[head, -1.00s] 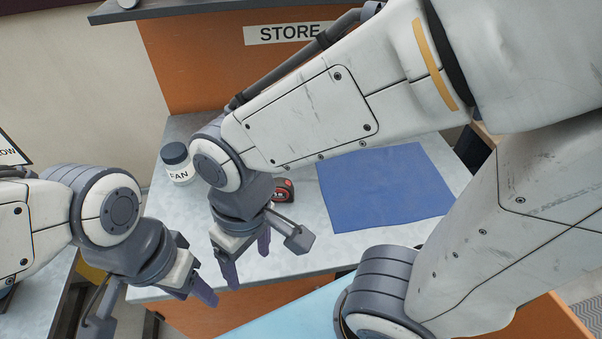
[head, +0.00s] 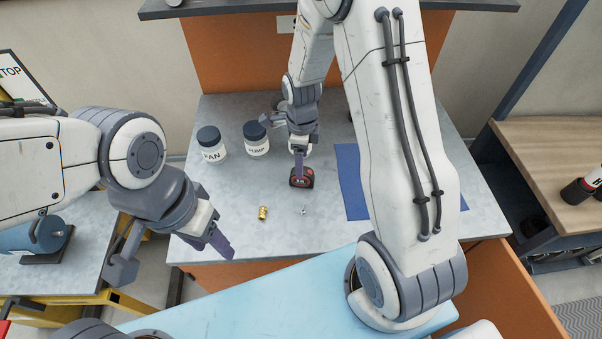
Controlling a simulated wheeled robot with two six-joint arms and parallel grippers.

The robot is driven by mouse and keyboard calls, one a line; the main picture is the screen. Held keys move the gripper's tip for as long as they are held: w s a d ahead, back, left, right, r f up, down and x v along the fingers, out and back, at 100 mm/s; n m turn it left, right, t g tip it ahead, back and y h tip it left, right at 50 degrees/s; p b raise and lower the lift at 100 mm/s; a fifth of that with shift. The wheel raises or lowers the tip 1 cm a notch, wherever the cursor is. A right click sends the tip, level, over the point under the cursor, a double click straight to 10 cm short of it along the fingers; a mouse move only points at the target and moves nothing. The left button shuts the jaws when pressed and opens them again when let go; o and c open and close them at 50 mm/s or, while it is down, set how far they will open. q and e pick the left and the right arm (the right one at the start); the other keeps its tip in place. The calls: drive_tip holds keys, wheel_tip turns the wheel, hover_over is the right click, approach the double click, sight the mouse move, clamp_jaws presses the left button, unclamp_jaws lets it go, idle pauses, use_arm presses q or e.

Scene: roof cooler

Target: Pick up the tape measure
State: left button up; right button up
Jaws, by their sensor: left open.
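The tape measure (head: 302,183), dark with red sides, sits on the grey metal worktop, left of the blue cloth. My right gripper (head: 299,168) comes down over it from behind, with its fingers seen edge-on at the tape measure's top. Whether they touch or grip it I cannot tell. My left gripper (head: 222,243) is open and empty, in front of the worktop's left part and well apart from the tape measure.
Jars labelled FAN (head: 212,146) and PUMP (head: 257,141) stand to the left. A small brass fitting (head: 263,213) and a tiny metal piece (head: 303,211) lie in front. The blue cloth (head: 352,184) is partly hidden by my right arm.

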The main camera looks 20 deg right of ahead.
wheel_tip(320, 180, down, 3)
drive_tip(key=shift+f, duration=0.15)
drive_tip(key=f+p, duration=0.1)
drive_tip(key=f, duration=0.2)
drive_tip(key=f+p, duration=0.1)
drive_tip(key=f, duration=0.1)
drive_tip(key=shift+w+d+p, duration=0.15)
drive_tip(key=shift+w+p, duration=0.15)
drive_tip(key=shift+f, duration=0.25)
drive_tip(key=shift+w, duration=0.1)
clamp_jaws()
